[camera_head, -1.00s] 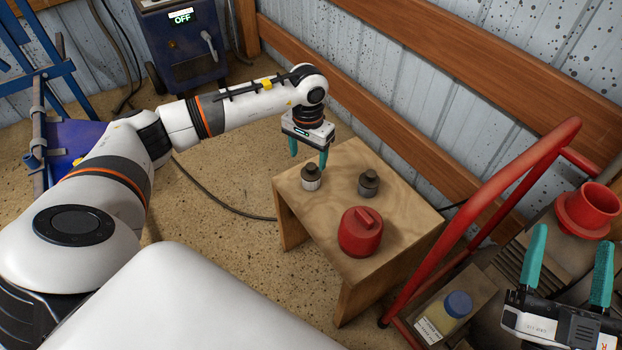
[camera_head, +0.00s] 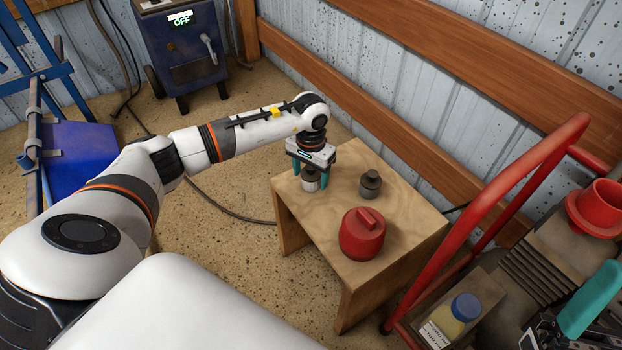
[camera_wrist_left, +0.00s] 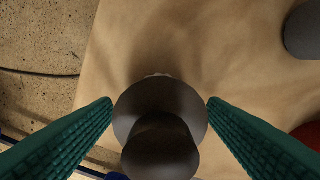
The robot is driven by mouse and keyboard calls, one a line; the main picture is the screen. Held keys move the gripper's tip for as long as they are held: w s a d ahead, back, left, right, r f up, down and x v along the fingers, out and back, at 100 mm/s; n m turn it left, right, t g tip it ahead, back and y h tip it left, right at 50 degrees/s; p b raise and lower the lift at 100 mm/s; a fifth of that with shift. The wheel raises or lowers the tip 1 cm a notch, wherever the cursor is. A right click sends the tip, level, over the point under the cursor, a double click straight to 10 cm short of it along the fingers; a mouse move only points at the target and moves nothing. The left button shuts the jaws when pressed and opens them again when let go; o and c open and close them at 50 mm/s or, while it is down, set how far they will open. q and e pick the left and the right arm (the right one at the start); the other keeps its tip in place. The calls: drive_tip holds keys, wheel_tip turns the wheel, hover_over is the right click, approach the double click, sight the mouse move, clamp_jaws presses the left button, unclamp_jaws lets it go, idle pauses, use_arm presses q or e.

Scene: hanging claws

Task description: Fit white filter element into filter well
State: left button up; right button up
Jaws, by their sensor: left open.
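The white filter element (camera_head: 311,186) stands upright near the back left of the wooden table, with a dark knobbed cap. My left gripper (camera_head: 310,173) points down over it, open, one finger on each side. In the left wrist view the dark cap (camera_wrist_left: 160,115) lies between the fingertips (camera_wrist_left: 160,103), with narrow gaps; the cap hides nearly all the white body. A red flanged cup (camera_head: 597,205), seemingly the filter well, sits on the machine at right. My right gripper (camera_head: 590,298) is cut off at the lower right edge; one teal finger shows clearly.
A dark grey capped element (camera_head: 370,184) stands right of the white one. A red lid with a grip bar (camera_head: 362,235) is nearer on the table (camera_head: 310,216). A red tube frame (camera_head: 480,215) rises between table and machine.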

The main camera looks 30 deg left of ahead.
use_arm(q)
drive_tip(key=c, duration=1)
drive_tip(key=shift+o, duration=0.2)
drive_tip(key=shift+r, duration=0.1)
